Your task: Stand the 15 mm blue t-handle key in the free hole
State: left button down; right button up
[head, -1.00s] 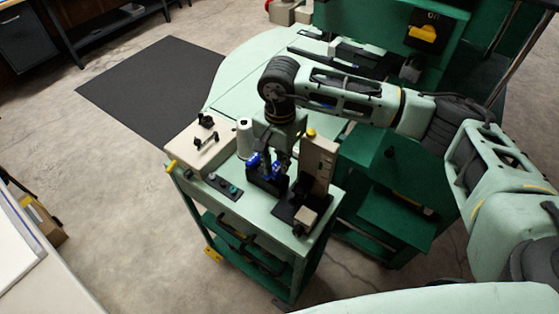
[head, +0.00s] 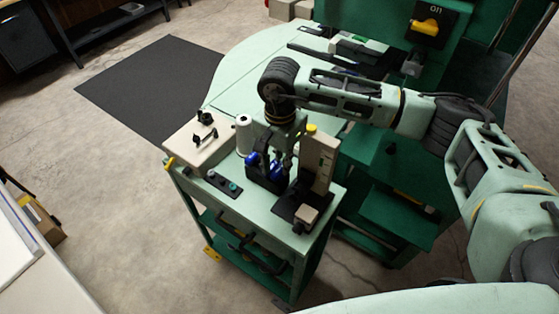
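Blue t-handles (head: 251,159) stand close together in a black holder (head: 262,180) on the cart top. I cannot tell which one is the 15 mm key, and the free hole does not show. My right gripper (head: 279,160) points down over the holder, right at the blue handles. Its fingers are small and partly merge with the handles and the dark holder, so I cannot tell whether they are shut on a key. My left gripper is not in view.
On the green cart top (head: 262,207), a beige box with black knobs (head: 200,139) and a white spool (head: 244,135) stand left of the holder. A tall beige device (head: 318,160) on a black base stands close on the right. A button strip (head: 223,183) lies in front.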

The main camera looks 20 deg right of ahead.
jog(key=shift+o, duration=1.4)
